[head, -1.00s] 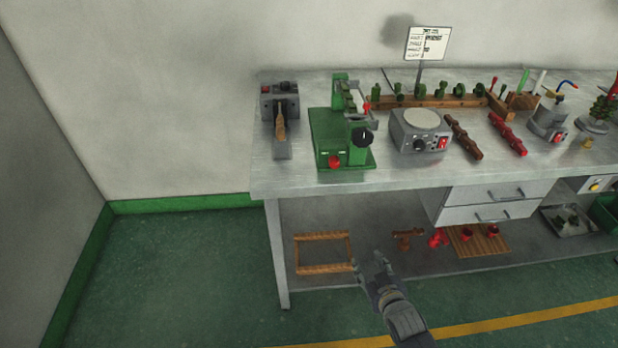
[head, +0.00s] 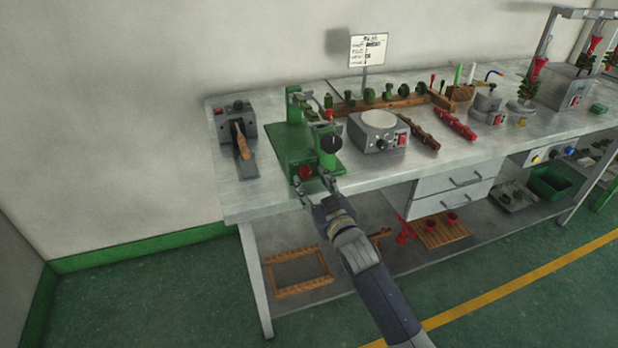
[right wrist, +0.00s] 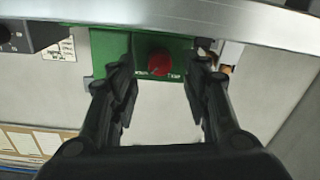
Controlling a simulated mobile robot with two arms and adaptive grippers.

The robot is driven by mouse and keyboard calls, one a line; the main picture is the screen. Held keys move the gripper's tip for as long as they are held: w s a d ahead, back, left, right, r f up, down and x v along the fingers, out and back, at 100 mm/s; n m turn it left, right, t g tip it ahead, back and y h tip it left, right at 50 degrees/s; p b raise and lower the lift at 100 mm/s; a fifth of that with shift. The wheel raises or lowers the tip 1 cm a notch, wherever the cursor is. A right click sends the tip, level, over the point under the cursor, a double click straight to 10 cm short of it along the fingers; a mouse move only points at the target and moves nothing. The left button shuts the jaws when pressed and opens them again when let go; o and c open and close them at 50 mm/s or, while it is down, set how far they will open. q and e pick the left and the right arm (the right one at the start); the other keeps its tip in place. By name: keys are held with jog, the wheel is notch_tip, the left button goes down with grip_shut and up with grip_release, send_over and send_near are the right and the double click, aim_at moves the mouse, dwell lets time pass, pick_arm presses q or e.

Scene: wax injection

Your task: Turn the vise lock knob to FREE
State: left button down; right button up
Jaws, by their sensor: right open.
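The green vise (head: 293,145) stands on the bench near its left end. A red knob (head: 305,172) is low on its front face, and a black knob (head: 331,143) is higher on its right side. In the right wrist view the red knob (right wrist: 158,63) sits on the green face (right wrist: 112,50) with small white lettering below it on both sides, too small to read surely. My right gripper (head: 314,183) is open and empty in front of the red knob. In the wrist view its fingers flank the knob, apart from it. My left gripper is not in view.
A grey machine with a wooden handle (head: 242,146) stands left of the vise. A grey unit with a round plate (head: 379,120) stands to its right. The bench front edge (head: 250,212) runs just below the vise. A wooden frame (head: 297,270) lies on the lower shelf.

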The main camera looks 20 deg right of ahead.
aim_at(306, 173)
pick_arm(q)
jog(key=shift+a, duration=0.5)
pick_arm(e)
jog(key=shift+w+a, duration=0.15)
jog(key=shift+w, duration=1.1)
grip_shut()
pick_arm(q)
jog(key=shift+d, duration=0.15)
